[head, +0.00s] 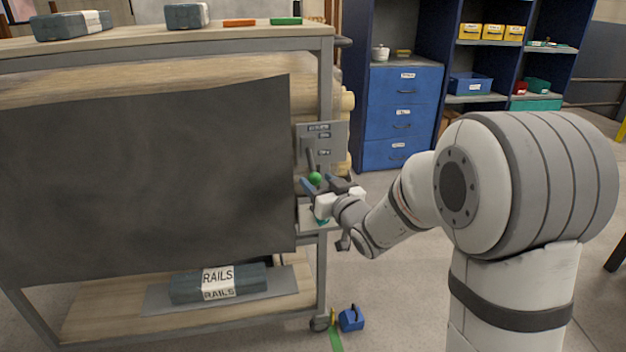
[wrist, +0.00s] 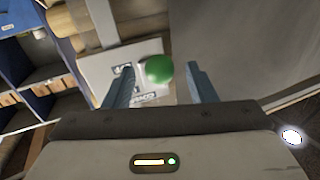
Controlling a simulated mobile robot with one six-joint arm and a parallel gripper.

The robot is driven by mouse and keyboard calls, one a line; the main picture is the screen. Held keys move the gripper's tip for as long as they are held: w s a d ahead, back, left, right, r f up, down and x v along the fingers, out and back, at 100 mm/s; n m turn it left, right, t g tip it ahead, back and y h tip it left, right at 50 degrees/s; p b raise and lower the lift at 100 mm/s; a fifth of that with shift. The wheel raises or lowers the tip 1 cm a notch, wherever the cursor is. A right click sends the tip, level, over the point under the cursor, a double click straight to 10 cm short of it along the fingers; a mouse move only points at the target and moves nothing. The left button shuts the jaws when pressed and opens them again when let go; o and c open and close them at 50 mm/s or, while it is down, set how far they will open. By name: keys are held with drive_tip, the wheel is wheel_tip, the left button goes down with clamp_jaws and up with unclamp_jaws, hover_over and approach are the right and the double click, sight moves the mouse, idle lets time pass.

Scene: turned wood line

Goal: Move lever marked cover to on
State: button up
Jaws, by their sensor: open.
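The lever is a dark arm ending in a green ball knob (head: 315,179), mounted on a grey plate (head: 335,135) with small labels at the cart's right end. The labels are too small to read in the head view. In the wrist view the green knob (wrist: 159,69) sits between the two fingers, nearer the right one, with the labelled plate (wrist: 108,72) behind it. My gripper (head: 325,186) is open around the knob in the head view; it also shows open in the wrist view (wrist: 160,88). I cannot tell whether a finger touches the knob.
A large dark sheet (head: 145,180) covers the cart's side, just left of the lever. A box marked RAILS (head: 218,283) lies on the lower shelf. A blue weight-like object (head: 351,318) is on the floor by the caster. Blue drawers (head: 402,118) stand behind.

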sight(311, 175)
drive_tip(key=shift+x, duration=2.35)
drive_tip(key=shift+c, duration=0.2)
